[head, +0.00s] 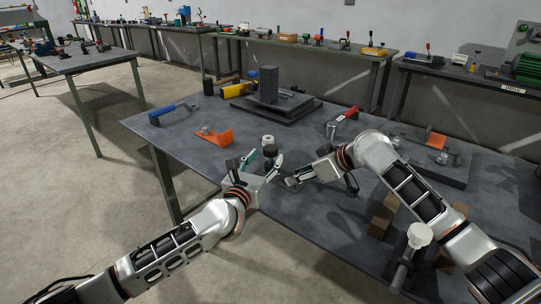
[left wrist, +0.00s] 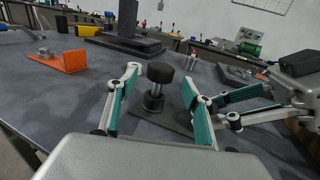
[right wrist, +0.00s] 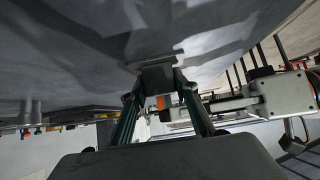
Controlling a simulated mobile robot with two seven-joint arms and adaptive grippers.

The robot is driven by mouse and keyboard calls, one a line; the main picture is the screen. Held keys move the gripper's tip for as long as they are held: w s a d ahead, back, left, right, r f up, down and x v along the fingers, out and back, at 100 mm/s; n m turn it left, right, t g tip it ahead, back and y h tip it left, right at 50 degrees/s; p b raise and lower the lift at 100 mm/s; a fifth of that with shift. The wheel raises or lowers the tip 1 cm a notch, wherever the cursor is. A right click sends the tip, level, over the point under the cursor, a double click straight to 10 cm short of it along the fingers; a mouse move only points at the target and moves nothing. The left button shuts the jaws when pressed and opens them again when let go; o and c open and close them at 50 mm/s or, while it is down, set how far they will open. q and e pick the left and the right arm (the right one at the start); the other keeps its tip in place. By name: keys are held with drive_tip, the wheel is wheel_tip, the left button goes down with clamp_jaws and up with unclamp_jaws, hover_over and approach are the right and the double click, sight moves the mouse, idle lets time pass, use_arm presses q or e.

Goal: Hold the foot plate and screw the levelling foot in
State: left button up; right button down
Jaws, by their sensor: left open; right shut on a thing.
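The levelling foot (left wrist: 154,92) stands upright in the left wrist view, with a black round pad on top and a metal stem and nut below. It also shows in the head view (head: 268,143). A flat dark plate (left wrist: 168,119) lies under it. My left gripper (head: 264,161) is open, its fingers on either side of the foot in the left wrist view and apart from it. My right gripper (head: 290,183) is low at the table and shut on a small grey plate edge (right wrist: 157,74). How the stem meets the plate is unclear.
An orange bracket (head: 213,137) and a blue-handled tool (head: 174,112) lie at the left. A dark stepped block (head: 269,85) stands behind. A red-handled tool (head: 343,119) and another orange bracket (head: 433,139) are to the right. Wooden blocks (head: 383,213) sit near my right arm.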

sight(271, 156)
use_arm(q)
drive_tip(key=shift+x, duration=2.45)
drive_tip(key=shift+s, duration=0.1)
drive_tip(key=n+y, duration=0.2)
drive_tip(key=y, duration=0.1)
drive_tip(key=shift+d+f+t, duration=0.1)
drive_tip(key=shift+d+t, duration=0.1)
drive_tip(key=shift+t, duration=0.1)
drive_tip(key=n+y, duration=0.2)
drive_tip(key=y, duration=0.2)
drive_tip(key=shift+a+n, duration=0.1)
drive_tip(key=shift+n, duration=0.3)
drive_tip(key=shift+a, duration=0.15)
